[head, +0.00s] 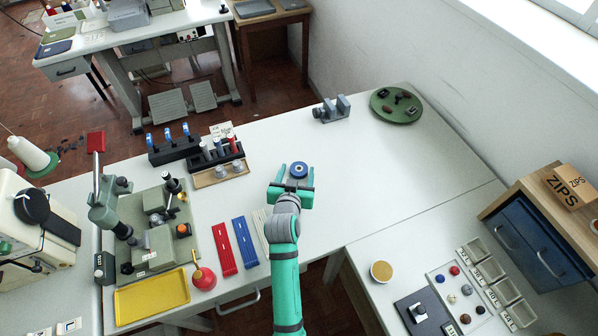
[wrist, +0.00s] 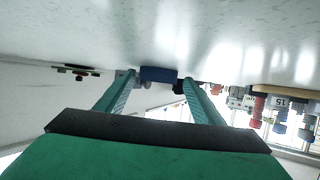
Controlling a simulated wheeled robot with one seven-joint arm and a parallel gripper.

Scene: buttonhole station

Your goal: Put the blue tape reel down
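The blue tape reel (head: 299,169) is a small blue ring with a pale centre. It lies flat on the white table near its middle. My gripper (head: 298,171) is over the table with its two green fingers spread, one on each side of the reel. In the wrist view, which looks upside down, the reel (wrist: 158,74) shows as a blue band against the table surface, between the fingertips (wrist: 160,80). Narrow gaps seem to show between reel and fingers, so the gripper looks open.
Behind are a grey clamp block (head: 333,110) and a round green tray (head: 396,105) with dark pieces. The table between reel and green tray is clear.

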